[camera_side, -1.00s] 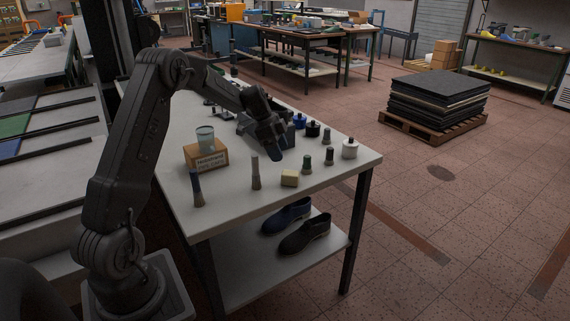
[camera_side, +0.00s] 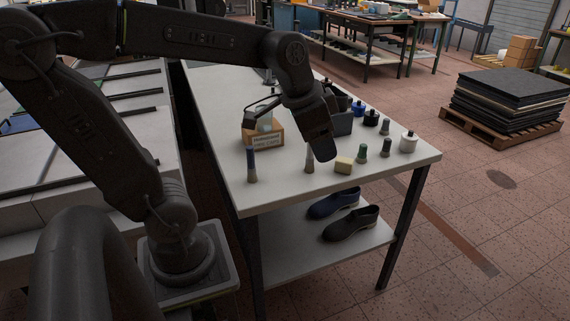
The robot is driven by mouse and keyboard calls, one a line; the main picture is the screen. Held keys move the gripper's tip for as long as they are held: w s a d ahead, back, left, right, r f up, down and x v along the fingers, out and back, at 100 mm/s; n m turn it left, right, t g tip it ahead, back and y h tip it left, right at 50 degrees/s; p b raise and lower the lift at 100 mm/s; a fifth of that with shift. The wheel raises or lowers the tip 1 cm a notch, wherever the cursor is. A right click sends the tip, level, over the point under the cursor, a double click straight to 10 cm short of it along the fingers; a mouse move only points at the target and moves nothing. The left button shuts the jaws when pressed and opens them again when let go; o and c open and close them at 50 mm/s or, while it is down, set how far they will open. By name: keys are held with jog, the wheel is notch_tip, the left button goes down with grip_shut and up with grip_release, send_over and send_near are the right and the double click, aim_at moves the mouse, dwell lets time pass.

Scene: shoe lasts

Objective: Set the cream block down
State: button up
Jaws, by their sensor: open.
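The cream block (camera_side: 344,165) rests on the white table (camera_side: 290,193) close to its front edge. My gripper (camera_side: 318,154) is open and hangs above the table, to the left of the block and apart from it in the picture. No object shows between its fingers. The gripper hides the upper part of a pale-bristled brush (camera_side: 309,165) that stands behind or under it.
A dark blue brush (camera_side: 251,165) and a cardboard box (camera_side: 263,137) stand to the left. Small brushes (camera_side: 361,152) and bottles, one white (camera_side: 408,142), stand to the right. Shoes (camera_side: 350,223) lie on the lower shelf. The table's front left is clear.

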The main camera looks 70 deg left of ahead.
jog(key=s+d+f+n+t, duration=0.1)
jog(key=s+d+f+n, duration=0.1)
jog(key=s, duration=0.6)
jog(key=shift+d, duration=0.5)
dwell(0.5)
